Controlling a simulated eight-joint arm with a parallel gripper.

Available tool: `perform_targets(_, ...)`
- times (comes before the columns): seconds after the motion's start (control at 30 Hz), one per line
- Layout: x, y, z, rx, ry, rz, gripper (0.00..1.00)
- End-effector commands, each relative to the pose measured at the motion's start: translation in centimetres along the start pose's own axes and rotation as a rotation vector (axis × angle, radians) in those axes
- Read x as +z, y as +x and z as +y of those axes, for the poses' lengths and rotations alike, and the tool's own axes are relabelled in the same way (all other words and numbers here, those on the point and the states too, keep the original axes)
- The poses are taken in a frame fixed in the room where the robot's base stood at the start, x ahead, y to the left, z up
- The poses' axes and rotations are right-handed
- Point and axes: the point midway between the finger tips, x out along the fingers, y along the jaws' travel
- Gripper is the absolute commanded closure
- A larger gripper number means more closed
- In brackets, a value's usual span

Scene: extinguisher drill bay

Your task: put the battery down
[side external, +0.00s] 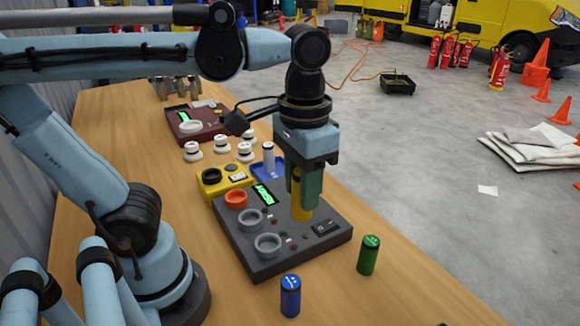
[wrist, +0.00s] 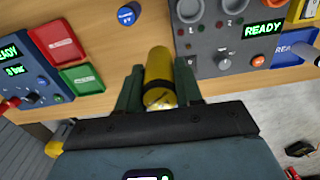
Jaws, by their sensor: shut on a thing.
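The yellow battery (wrist: 160,66) is a cylinder between the two green fingers of my gripper (wrist: 159,75) in the wrist view. In the side view my gripper (side external: 303,203) points down, shut on the battery, with part of the yellow battery (side external: 297,190) showing beside a finger. The battery's lower end overlaps the dark grey station (side external: 262,217) in that view; I cannot tell whether it touches it. The station has an orange ring, two grey rings, a rocker switch and a lit green display. Its display reads READY in the wrist view.
A blue cylinder (side external: 290,295) and a green cylinder (side external: 369,255) stand upright near the station's front. A yellow box (side external: 224,180) and a blue tray (side external: 268,169) with a pale cylinder sit behind. Bare wood (side external: 400,290) lies at front right.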

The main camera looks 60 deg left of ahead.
Motion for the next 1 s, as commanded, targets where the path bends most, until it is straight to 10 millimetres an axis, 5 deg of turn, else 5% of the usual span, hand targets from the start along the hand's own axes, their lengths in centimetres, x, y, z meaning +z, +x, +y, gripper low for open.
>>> perform_targets(0.2,-5.7,0.6,-5.3,0.0,-0.356,0.0,0.99)
perform_targets(0.43,-9.9,2.4,-12.6,-0.001,-0.709,0.0,0.99)
perform_targets(0.6,-11.4,3.8,-17.1,-0.001,-0.899,0.0,0.99)
perform_targets(1.0,-11.6,6.5,-22.9,-0.001,-1.02,0.0,0.99)
